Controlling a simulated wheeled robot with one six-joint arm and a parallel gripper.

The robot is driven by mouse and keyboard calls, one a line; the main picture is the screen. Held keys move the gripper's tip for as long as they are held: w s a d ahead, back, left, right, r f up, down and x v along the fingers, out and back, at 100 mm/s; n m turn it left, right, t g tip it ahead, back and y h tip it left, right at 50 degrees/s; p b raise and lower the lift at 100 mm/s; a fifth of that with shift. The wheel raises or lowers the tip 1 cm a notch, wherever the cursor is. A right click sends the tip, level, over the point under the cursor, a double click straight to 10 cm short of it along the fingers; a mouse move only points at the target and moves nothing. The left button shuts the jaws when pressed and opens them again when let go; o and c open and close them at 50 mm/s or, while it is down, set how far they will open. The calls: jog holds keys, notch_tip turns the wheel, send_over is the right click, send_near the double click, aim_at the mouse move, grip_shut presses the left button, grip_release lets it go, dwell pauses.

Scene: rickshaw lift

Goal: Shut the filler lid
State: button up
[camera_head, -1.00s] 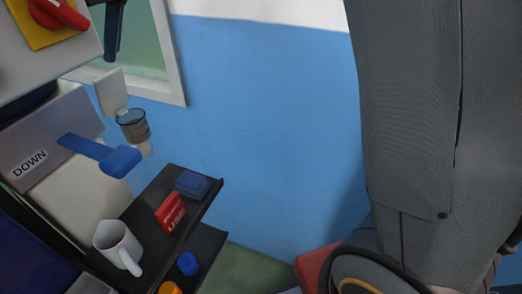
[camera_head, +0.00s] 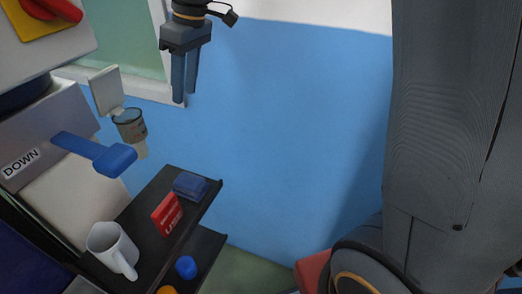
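The filler lid (camera_head: 106,90) is a pale square flap. It stands raised, open, at the back of the round filler cup (camera_head: 130,126), which has a dark rim and a pale spout below. My gripper (camera_head: 184,101) hangs above and to the right of the lid, in front of the window frame and blue wall. Its two dark fingers point down with a narrow gap between them and nothing visible in it. It appears apart from the lid.
A blue lever (camera_head: 108,157) juts out beside a "DOWN" label, just below the filler. A dark shelf (camera_head: 155,187) holds a white mug (camera_head: 112,249), a red box (camera_head: 167,213) and a blue block (camera_head: 191,185). Free space lies right of the filler, before the blue wall.

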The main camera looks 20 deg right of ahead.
jog(key=s+d+f+m+h+b, duration=0.2)
jog(key=s+d+f+m, duration=0.6)
jog(key=s+d+f, duration=0.5)
jog(key=shift+s+d, duration=0.15)
jog(key=shift+d, duration=0.6)
